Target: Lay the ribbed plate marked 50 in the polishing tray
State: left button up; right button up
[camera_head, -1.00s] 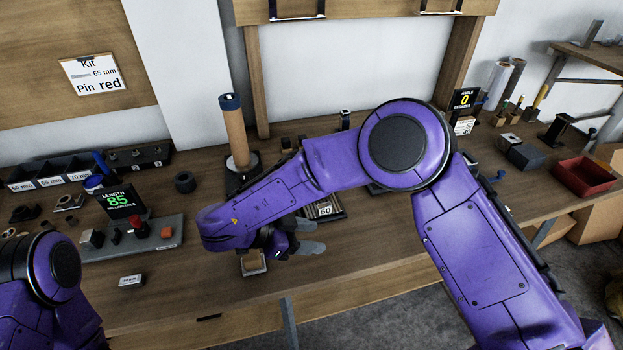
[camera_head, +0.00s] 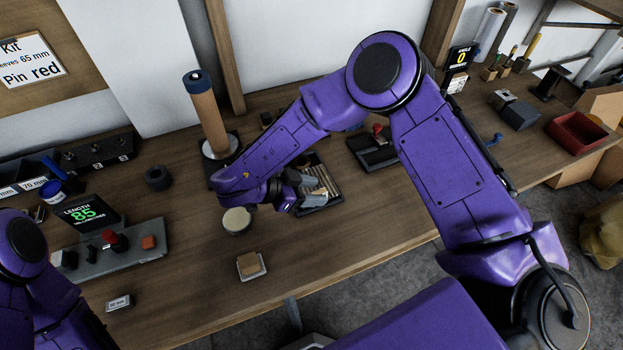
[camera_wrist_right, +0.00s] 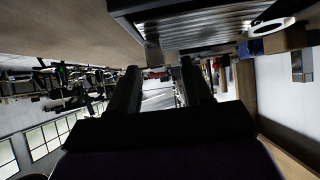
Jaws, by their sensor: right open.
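A dark holder (camera_head: 334,200) with pale ribbed strips stands on the bench, partly hidden behind my right gripper (camera_head: 312,190). Its number label is not readable now. In the right wrist view, a ribbed metal surface (camera_wrist_right: 205,28) in a dark frame shows close up at the top. My right gripper also shows there (camera_wrist_right: 160,85), its two fingers apart and nothing between them, close to the frame's edge. A dark tray with a red knob (camera_head: 374,150) lies farther right; I cannot tell whether it is the polishing tray. My left gripper is out of view.
A brown cylinder on a stand (camera_head: 208,115) rises behind my right forearm. A round pale disc (camera_head: 237,221) and a small square block on a plate (camera_head: 250,265) lie in front. A length gauge reading 85 (camera_head: 85,214) stands left. A red bin (camera_head: 577,132) is far right.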

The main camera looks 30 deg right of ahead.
jog(key=shift+x, duration=1.15)
jog(key=shift+s+d, duration=0.15)
jog(key=shift+d, duration=0.05)
jog(key=shift+a, duration=0.1)
grip_shut()
jog(key=shift+r, duration=0.1)
